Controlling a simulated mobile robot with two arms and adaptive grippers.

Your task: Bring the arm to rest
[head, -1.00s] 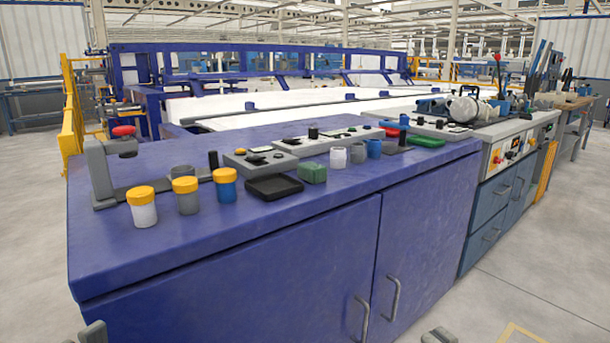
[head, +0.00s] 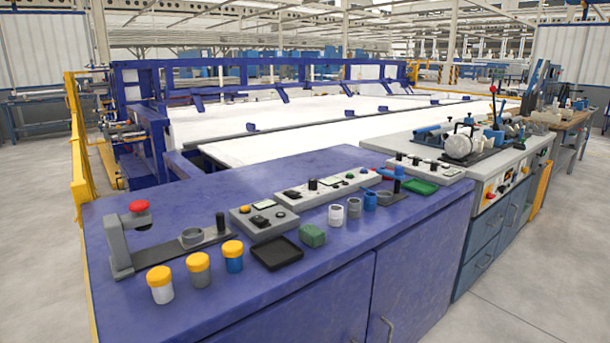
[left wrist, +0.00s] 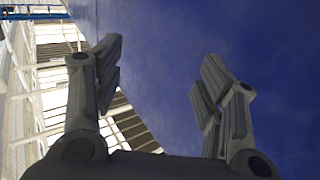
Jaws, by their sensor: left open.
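My left gripper (left wrist: 158,95) shows in the left wrist view with its two fingers wide apart and nothing between them. A plain blue surface (left wrist: 200,30) fills most of the view beyond the fingers. Neither gripper shows in the head view, and my right gripper is in no current view. On the blue cabinet top (head: 330,170) stand a white pipe piece (head: 336,216), a grey one (head: 354,208) and a blue one (head: 370,201) in a row. A further blue piece (head: 392,181) sits at a grey fixture behind them.
Three yellow-lidded jars (head: 198,270) stand at the front left, near a grey stand with a red knob (head: 138,206). A black tray (head: 277,253), a green block (head: 312,236), control boxes (head: 264,219) and a green tray (head: 421,187) are also on top.

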